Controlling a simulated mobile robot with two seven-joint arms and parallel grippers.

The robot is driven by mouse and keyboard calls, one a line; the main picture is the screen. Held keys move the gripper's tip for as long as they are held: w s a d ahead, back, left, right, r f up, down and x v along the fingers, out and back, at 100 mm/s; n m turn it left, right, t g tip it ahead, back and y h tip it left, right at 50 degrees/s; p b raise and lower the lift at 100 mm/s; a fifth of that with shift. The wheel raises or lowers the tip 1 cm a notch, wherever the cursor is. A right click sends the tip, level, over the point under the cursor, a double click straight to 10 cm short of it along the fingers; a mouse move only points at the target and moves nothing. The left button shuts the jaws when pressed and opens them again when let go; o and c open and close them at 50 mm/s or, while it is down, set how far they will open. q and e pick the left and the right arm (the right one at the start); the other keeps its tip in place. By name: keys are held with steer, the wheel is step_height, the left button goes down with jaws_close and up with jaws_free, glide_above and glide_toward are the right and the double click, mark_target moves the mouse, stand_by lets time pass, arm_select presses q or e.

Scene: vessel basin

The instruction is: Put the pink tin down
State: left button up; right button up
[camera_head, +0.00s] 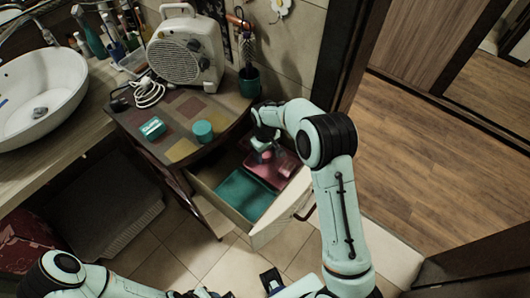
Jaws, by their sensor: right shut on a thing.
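My right gripper (263,149) reaches down into the open drawer (268,231) below the wooden counter. It is shut on the pink tin (267,156), which is small and partly hidden by the fingers. The tin is over the pink area (287,171) of the drawer; I cannot tell if it touches the bottom. A teal area (241,194) lies beside the pink one, nearer the drawer's front left. My left arm shows at the bottom left; its gripper is too cut off at the lower edge to read.
On the counter (179,128) stand a teal round tin (203,131), a teal box (152,128), a white fan heater (184,52), a coiled white cable (148,92) and a dark green cup (249,82). A white basin (40,92) is at the left. Tiled floor lies below.

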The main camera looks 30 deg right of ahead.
steer(key=shift+f, duration=0.25)
steer(key=o, duration=1.1)
steer(key=shift+c, duration=0.2)
steer(key=shift+r, duration=0.2)
step_height(320, 180, up, 12)
steer(key=shift+p, duration=0.4)
steer(key=shift+f, duration=0.1)
